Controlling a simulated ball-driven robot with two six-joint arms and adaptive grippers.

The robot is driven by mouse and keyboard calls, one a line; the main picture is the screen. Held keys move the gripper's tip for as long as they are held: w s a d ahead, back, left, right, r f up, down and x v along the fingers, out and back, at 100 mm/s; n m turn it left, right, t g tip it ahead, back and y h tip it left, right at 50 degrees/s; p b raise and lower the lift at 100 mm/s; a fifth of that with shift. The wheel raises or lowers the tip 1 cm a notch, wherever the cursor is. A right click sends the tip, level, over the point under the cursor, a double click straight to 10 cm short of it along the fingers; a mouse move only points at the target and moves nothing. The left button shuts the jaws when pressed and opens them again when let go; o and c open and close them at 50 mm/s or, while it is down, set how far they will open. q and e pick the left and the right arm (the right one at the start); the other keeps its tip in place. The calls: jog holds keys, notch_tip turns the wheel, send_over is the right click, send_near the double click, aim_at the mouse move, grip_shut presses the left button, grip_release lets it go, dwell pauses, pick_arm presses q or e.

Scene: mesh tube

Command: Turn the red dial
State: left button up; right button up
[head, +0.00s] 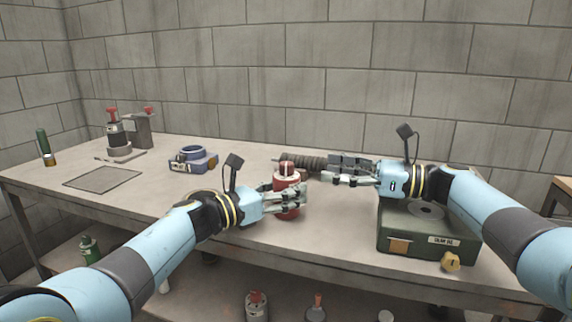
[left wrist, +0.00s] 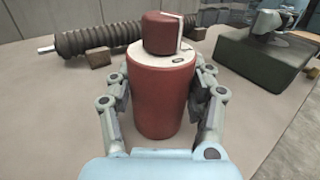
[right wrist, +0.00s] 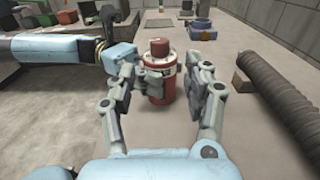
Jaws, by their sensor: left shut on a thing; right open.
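The red dial (left wrist: 160,33) is a knob with a pale line, on top of a red cylinder (left wrist: 160,95) with a cream top face. In the head view the dial (head: 286,168) and cylinder (head: 287,208) stand upright near the table's front edge. My left gripper (head: 297,197) is shut around the cylinder's body, below the dial. My right gripper (head: 347,172) is open and empty, to the right of the dial and apart from it. In the right wrist view the dial (right wrist: 158,48) shows beyond and between the open fingers (right wrist: 165,80).
A dark ribbed mesh tube (head: 305,162) lies behind the cylinder. A green box (head: 425,240) with a yellow knob stands under my right arm. A blue ring-topped device (head: 192,160) and a flat mat (head: 102,178) are further left. The table between the mat and cylinder is mostly clear.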

aim_at(287, 162)
jog(key=x, duration=1)
jog(key=shift+a, duration=0.25)
jog(key=shift+c, duration=0.4)
jog(key=shift+w, duration=0.1)
grip_shut()
jog(key=shift+d, duration=0.1)
